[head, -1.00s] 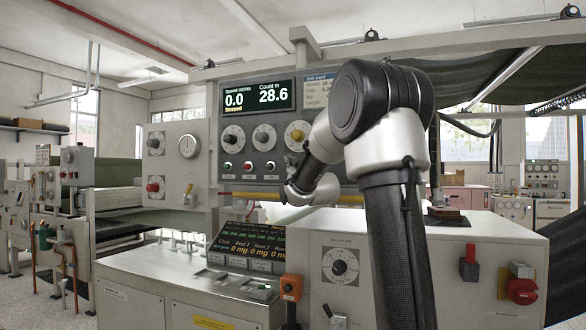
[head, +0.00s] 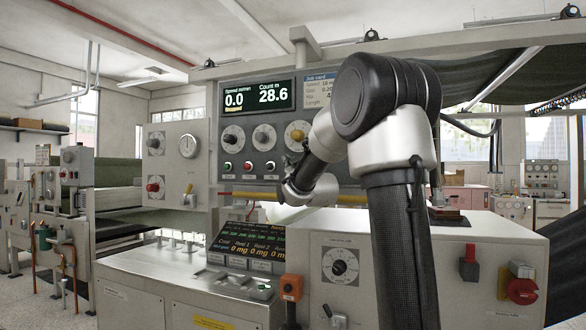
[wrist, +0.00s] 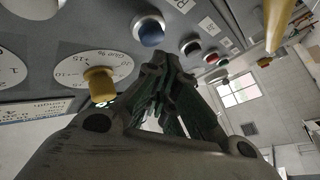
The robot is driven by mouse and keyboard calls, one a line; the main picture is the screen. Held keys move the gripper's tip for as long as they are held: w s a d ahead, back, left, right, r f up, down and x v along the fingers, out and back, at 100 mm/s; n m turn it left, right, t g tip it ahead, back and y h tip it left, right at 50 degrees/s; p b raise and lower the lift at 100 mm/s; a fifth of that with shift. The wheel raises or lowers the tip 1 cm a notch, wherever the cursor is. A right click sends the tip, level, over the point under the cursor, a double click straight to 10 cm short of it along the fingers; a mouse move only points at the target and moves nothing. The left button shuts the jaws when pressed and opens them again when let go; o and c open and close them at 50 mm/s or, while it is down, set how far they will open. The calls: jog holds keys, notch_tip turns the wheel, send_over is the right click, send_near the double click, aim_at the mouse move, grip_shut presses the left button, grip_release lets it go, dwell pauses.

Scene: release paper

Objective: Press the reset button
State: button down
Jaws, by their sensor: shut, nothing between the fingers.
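The control panel (head: 262,140) carries a row of push buttons below three dials. In the head view I see a green button (head: 227,165), a red button (head: 248,165) and a dark button (head: 270,166). The button labels are too small to read, so I cannot tell which is reset. My gripper (wrist: 166,72) is shut and empty, its tips close to the blue button. Contact cannot be made out. In the head view my wrist hides the row's right end.
A yellow knob (wrist: 99,83) sits beside the gripper on the panel. A yellow bar (head: 343,198) runs below the panel, and a sloping screen (head: 247,241) stands lower. The display (head: 258,96) reads 0.0 and 28.6.

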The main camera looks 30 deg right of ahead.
jog(key=s+a, duration=0.1)
jog(key=a, duration=0.1)
jog(key=s+a, duration=0.2)
dwell(0.4)
dwell(0.7)
